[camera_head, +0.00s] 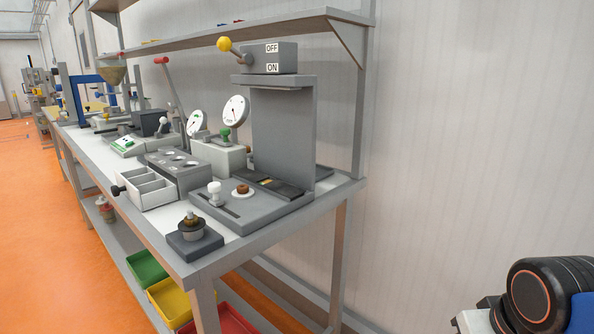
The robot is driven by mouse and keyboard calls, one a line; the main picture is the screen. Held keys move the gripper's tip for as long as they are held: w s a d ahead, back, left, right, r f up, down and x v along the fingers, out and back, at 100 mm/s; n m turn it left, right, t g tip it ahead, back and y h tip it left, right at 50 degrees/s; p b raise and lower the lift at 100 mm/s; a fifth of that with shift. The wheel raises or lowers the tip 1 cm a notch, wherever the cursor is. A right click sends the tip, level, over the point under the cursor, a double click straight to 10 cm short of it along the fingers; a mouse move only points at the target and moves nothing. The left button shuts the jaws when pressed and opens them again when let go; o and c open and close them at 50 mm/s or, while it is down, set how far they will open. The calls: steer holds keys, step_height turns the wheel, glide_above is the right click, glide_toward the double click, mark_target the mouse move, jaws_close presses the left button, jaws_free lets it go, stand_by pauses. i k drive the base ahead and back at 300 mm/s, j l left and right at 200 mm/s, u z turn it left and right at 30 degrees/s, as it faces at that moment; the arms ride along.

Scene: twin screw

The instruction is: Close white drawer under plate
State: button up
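The white drawer (152,198) stands pulled out on the workbench, left of centre. It has several open compartments that look empty. A black knob (117,190) sticks out from its front, near the bench's front edge. The drawer's rear end meets a grey plate (193,174) with round holes in its top; how far it reaches under the plate is hidden. Part of my arm shows at the bottom right, well apart from the drawer. My gripper is not in view.
A dark block with a brass-topped knob (192,224) sits on the bench corner, right of the drawer. A grey lever press (283,120) and dial gauges (235,110) stand behind. Green, yellow and red bins (147,269) lie below. The orange floor (60,240) in front is clear.

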mark_target(147, 189)
steer(key=u, duration=1.4)
